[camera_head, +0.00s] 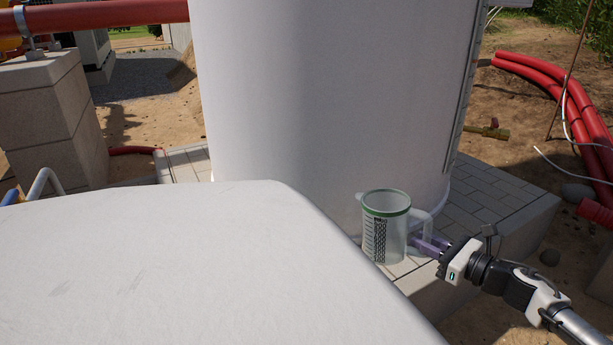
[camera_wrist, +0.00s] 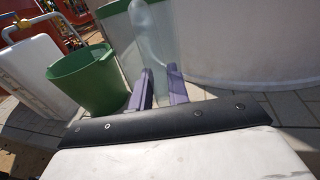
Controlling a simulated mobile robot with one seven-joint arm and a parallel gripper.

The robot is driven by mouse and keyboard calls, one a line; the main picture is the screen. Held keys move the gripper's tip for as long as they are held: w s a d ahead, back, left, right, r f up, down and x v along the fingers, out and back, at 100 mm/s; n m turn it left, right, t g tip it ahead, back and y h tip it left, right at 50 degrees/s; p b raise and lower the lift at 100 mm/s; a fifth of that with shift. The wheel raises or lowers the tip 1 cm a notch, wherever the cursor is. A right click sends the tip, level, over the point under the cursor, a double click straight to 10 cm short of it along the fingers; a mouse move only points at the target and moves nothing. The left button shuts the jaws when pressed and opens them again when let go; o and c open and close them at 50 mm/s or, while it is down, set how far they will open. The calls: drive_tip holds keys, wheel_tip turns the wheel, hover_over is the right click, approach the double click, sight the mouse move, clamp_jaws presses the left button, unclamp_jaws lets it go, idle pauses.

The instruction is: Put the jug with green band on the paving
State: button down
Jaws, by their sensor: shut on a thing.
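The jug with the green band (camera_head: 384,228) is clear and upright, with dark print on its side and a green band round its rim. My gripper (camera_head: 426,243) reaches in from the right and is shut on the jug's handle. In the wrist view the clear handle stands between my gripper's purple fingers (camera_wrist: 160,84), with the pale jug body (camera_wrist: 116,42) behind it. The paving (camera_head: 485,202) is light grey blocks round the foot of the big white tank. The jug is over its near part; I cannot tell whether its base touches.
The white tank (camera_head: 325,90) rises close behind the jug. A large white rounded surface (camera_head: 190,265) fills the lower left. A green bucket (camera_wrist: 86,82) stands left of my fingers in the wrist view. Red pipes (camera_head: 570,100) lie on dirt at right. Paving right of the jug is clear.

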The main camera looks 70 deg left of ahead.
drive_tip(key=shift+s+a+f+y+b, duration=0.1)
drive_tip(key=shift+s+a+y+b, duration=0.15)
drive_tip(key=shift+a+b, duration=0.3)
drive_tip(key=shift+s+a+f+y+b, duration=0.1)
drive_tip(key=shift+a+y+b, duration=0.15)
drive_tip(key=shift+a+b, duration=0.3)
drive_tip(key=shift+s+a+r+m+b, duration=0.15)
drive_tip(key=shift+a+r+m+b, duration=0.2)
drive_tip(key=shift+a, duration=0.2)
wheel_tip(320, 180, down, 20)
drive_tip(key=b, duration=0.6)
drive_tip(key=shift+b, duration=0.35)
drive_tip(key=shift+f, duration=0.15)
drive_tip(key=c, duration=1.3)
unclamp_jaws()
drive_tip(key=shift+c, duration=0.2)
drive_tip(key=shift+r, duration=0.2)
drive_tip(key=p+v, duration=0.3)
drive_tip(key=v, duration=0.9)
drive_tip(key=shift+f, duration=0.2)
